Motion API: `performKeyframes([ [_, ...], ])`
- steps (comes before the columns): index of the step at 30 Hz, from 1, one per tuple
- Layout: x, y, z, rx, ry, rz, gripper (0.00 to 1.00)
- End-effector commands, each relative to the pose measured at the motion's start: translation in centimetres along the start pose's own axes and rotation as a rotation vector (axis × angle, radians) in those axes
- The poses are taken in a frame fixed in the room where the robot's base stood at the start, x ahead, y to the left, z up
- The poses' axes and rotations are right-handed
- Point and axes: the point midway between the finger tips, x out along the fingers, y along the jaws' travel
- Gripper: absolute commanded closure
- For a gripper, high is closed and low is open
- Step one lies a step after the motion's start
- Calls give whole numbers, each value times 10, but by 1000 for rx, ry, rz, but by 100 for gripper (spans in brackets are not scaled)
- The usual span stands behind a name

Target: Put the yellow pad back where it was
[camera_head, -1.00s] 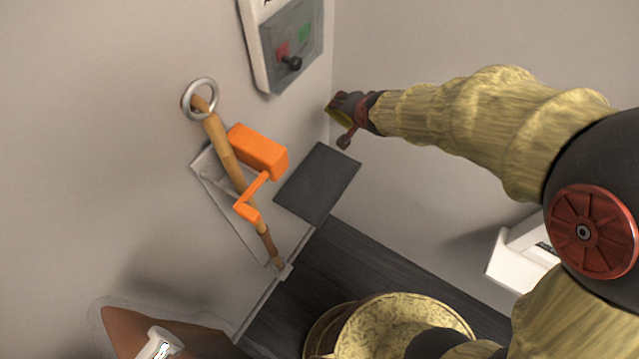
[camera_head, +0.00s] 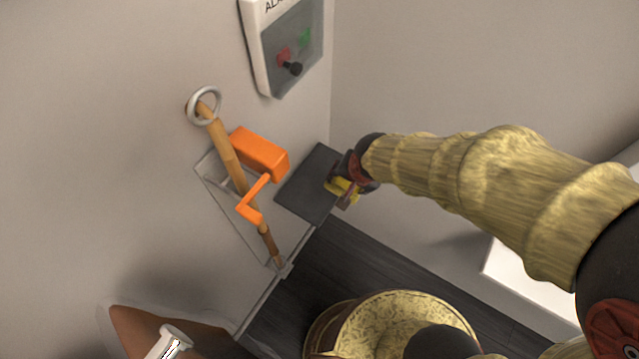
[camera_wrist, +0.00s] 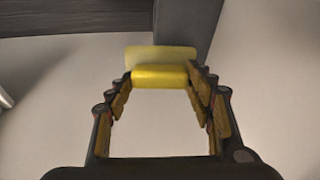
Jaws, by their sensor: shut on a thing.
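The yellow pad (camera_head: 343,189) is held between the fingers of my gripper (camera_head: 346,194), in front of the right part of a dark grey square plate (camera_head: 308,188) by the wall. In the wrist view the yellow pad (camera_wrist: 160,76) sits between the two fingertips of my gripper (camera_wrist: 160,80). A paler yellow strip shows along its far side. The dark plate (camera_wrist: 186,28) runs behind the pad in that view. I cannot tell whether the pad touches the plate.
A wooden rod with a metal ring (camera_head: 228,160) and an orange crank-shaped part (camera_head: 258,152) stand left of the plate. A panel with red and green buttons (camera_head: 288,48) hangs above. A dark surface (camera_head: 350,262) lies below. A brown piece (camera_head: 150,325) is at bottom left.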

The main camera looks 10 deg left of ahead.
Motion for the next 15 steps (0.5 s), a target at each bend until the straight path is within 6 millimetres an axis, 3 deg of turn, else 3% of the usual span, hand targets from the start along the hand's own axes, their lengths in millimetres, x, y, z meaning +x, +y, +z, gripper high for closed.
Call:
performKeyframes([
  [1, 0, 15, 14, 1, -18, 19, 88],
  [6, 1, 51, 50, 4, -66, 69, 88],
  [15, -7, 94, 91, 8, -137, 141, 88],
])
